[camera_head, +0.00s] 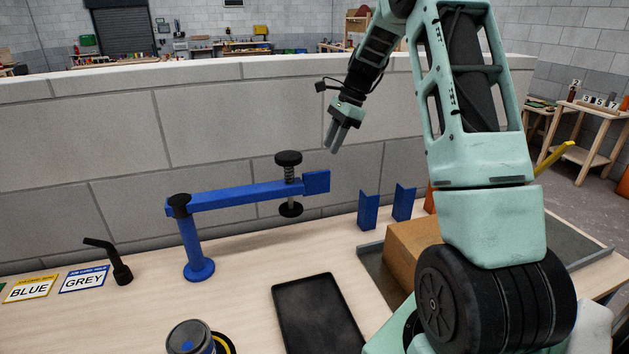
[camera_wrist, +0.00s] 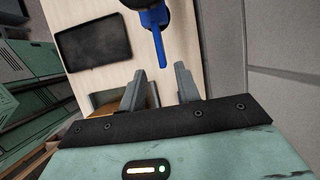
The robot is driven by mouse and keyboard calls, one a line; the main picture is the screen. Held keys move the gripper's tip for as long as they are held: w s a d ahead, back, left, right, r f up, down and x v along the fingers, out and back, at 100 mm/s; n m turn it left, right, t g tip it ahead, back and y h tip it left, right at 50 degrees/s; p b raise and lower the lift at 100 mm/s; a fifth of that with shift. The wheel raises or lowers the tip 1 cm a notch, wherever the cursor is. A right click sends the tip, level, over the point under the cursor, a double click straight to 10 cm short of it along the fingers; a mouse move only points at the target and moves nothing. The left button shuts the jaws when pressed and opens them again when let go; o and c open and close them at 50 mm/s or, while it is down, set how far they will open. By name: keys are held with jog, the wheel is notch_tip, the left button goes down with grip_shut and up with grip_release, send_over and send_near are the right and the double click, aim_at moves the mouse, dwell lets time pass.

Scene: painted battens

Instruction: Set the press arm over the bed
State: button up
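The blue press arm (camera_head: 240,195) reaches to the right from a blue post (camera_head: 194,250) on the bench. Near its free end are a black knob (camera_head: 288,158), a spring and a round black foot (camera_head: 291,210). A flat black tray-like plate (camera_head: 318,315), apparently the bed, lies in front; the arm's end is behind it in the picture, and the plate also shows in the wrist view (camera_wrist: 93,45). My gripper (camera_head: 335,140) is above and right of the arm's end, apart from it. Its fingers (camera_wrist: 160,88) are apart and empty, with the arm's blue end (camera_wrist: 157,48) beyond them.
Two blue upright brackets (camera_head: 369,211) (camera_head: 403,203) stand right of the arm's end. A cardboard box (camera_head: 410,250) sits in a grey tray at right. A black handled tool (camera_head: 121,272), cards and a can (camera_head: 190,338) are at left. A block wall (camera_head: 230,120) runs behind.

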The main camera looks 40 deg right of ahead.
aim_at(316, 183)
jog(key=p+x, duration=0.3)
jog(key=x, duration=1)
grip_shut()
